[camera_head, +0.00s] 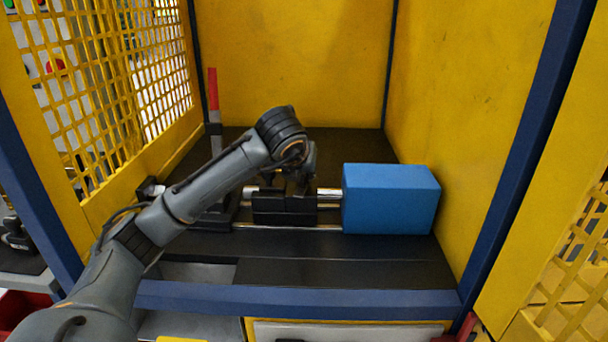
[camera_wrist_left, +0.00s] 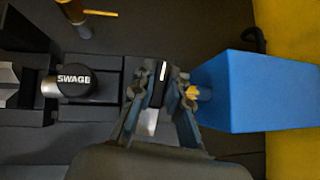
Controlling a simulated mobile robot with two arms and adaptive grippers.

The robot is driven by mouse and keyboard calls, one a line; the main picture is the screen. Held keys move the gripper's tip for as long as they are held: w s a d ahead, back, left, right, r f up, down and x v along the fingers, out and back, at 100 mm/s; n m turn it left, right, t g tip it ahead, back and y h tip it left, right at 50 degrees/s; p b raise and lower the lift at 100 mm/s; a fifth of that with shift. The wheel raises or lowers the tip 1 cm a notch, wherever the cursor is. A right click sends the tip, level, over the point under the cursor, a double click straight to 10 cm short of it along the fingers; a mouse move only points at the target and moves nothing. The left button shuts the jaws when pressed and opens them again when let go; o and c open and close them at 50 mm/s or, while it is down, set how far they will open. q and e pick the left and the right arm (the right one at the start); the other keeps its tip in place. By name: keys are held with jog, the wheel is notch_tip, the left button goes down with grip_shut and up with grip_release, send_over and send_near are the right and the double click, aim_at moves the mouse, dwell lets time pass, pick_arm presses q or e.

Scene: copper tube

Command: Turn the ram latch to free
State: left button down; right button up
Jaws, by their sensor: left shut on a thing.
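My left gripper (camera_head: 298,188) reaches down from the left onto the dark carriage (camera_head: 284,208) of the machine. In the left wrist view its two fingers (camera_wrist_left: 162,88) stand on either side of a small dark knob with a white line (camera_wrist_left: 161,72), which looks like the ram latch. The fingers are shut on it. The white line runs nearly upright in that view, slightly tilted. The gripper hides the latch in the head view. My right gripper is not in view.
A blue block (camera_head: 390,198) stands just right of the carriage, on bright rods (camera_head: 328,194). A black round cap marked SWAGE (camera_wrist_left: 74,80) is left of the gripper. A red-topped lever (camera_head: 213,90) rises at the back left. Yellow walls (camera_head: 455,110) enclose the bench.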

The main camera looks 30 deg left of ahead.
pick_arm(q)
jog(key=shift+n+g+y, duration=0.3)
jog(key=shift+n+y, duration=0.5)
jog(key=shift+n, duration=0.3)
jog(key=shift+b, duration=0.3)
jog(key=c, duration=1.3)
grip_release()
jog(key=shift+s+d+r, duration=0.15)
jog(key=shift+s+r, duration=0.05)
jog(key=shift+r, duration=0.1)
jog(key=v, duration=1.1)
jog(key=shift+d, duration=0.1)
